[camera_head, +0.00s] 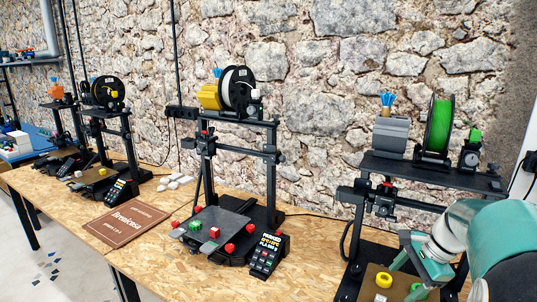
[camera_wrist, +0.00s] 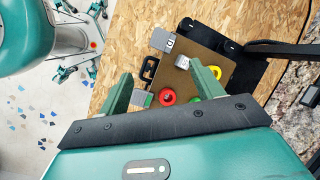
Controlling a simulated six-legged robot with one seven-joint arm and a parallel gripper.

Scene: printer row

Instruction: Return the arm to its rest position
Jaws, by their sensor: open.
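My gripper (camera_wrist: 160,92) shows in the wrist view with its two green fingers wide apart and nothing between them. It is above the bed (camera_wrist: 207,78) of the nearest printer, and small parts show below the fingers. In the head view my teal and white arm reaches in from the right edge. The gripper's green fingers (camera_head: 403,272) are low, over the front of the right printer's brown bed (camera_head: 373,277). A yellow ring (camera_head: 384,280) lies on that bed beside the fingers. The rest position itself is not marked in either view.
The right printer's frame (camera_head: 430,172) with a green spool (camera_head: 438,124) stands close behind my arm. A middle printer (camera_head: 240,150) stands to the left. The stone wall (camera_head: 330,100) bounds the back.

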